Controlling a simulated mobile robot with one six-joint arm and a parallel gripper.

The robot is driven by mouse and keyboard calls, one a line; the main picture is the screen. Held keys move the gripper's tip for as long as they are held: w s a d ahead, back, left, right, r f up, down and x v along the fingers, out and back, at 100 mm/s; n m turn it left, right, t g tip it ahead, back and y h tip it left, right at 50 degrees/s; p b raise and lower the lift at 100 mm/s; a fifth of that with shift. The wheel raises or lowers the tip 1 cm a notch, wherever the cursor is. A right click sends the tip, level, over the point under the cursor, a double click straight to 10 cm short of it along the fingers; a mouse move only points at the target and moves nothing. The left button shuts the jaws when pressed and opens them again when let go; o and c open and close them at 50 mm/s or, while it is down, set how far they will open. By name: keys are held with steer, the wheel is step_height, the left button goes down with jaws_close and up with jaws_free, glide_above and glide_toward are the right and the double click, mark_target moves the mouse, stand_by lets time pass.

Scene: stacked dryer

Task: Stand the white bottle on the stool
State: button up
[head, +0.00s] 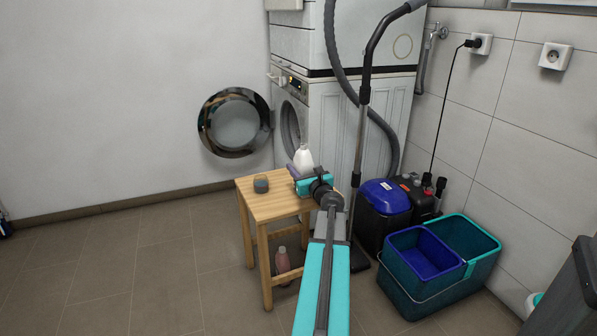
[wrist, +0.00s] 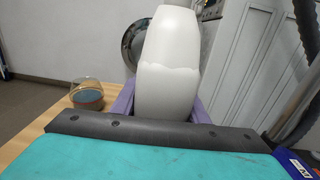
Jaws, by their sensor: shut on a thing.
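The white bottle (head: 303,159) is upright at the right side of the stool's top in the head view. It fills the middle of the wrist view (wrist: 168,65). My gripper (head: 297,175) is shut on the bottle, with purple fingers (wrist: 122,103) on both sides of it. The wooden stool (head: 262,207) stands under and to the left of my gripper, and its top also shows in the wrist view (wrist: 35,140). The bottle's base is hidden behind my gripper, so I cannot tell whether it touches the stool top.
A small round container (head: 261,184) sits on the stool top, left of the bottle. A pinkish bottle (head: 282,261) stands low at the stool. A blue vacuum (head: 384,208) and teal bucket (head: 465,245) stand right.

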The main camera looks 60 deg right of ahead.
mark_target(303, 170)
stand_by(0.3)
steer(key=o, duration=1.4)
steer(key=shift+o, duration=0.2)
steer(key=shift+r, duration=0.1)
steer(key=p+v, duration=0.3)
steer(key=v, duration=0.9)
steer(key=shift+s, duration=0.2)
